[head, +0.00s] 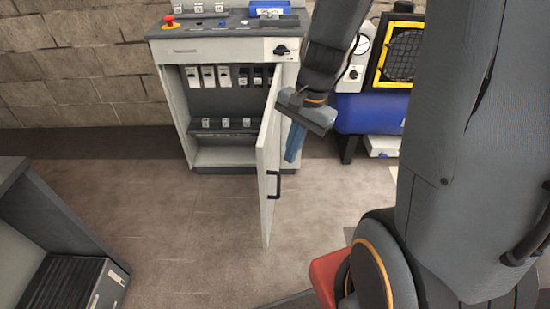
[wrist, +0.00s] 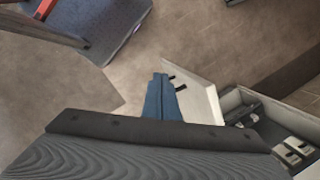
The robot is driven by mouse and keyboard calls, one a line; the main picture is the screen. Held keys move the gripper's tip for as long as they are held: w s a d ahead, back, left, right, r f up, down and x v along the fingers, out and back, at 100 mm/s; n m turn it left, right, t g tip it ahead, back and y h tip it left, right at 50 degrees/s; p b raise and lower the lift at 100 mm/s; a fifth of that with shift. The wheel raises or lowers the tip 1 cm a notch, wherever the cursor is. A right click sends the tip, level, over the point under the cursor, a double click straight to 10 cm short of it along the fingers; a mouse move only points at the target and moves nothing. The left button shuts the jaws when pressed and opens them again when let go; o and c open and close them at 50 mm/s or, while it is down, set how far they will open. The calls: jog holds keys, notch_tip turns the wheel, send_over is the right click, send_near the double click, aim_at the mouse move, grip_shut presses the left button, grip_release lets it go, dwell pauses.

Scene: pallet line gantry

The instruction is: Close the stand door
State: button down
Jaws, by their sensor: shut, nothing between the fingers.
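The stand (head: 225,157) is a light cabinet against the brick wall, with its front open. Its white door (head: 265,150) is hinged on the right side and swung out toward me, showing nearly edge-on. A black handle (head: 273,184) is on the door's right-hand face. My gripper (head: 291,157) has its blue fingers shut and empty, pointing down just right of the door's upper part. Contact with the door cannot be told. In the wrist view the shut fingers (wrist: 160,82) are beside the door (wrist: 195,85), and the wrist housing hides part of it.
Inside the stand are white and black switch units (head: 208,76) and a lower shelf row (head: 225,123). A blue tank (head: 365,113) with a gauge stands to the right. A dark cabinet (head: 60,215) is at lower left. The floor before the door is clear.

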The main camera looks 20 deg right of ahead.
jog(key=w+d+f+m+t+y, duration=0.2)
jog(key=w+d+f+m, duration=0.5)
jog(key=m, duration=0.5)
jog(key=w+a+f, duration=0.4)
jog(key=a+f, duration=0.3)
jog(key=a, duration=0.1)
jog(key=shift+w+a, duration=0.15)
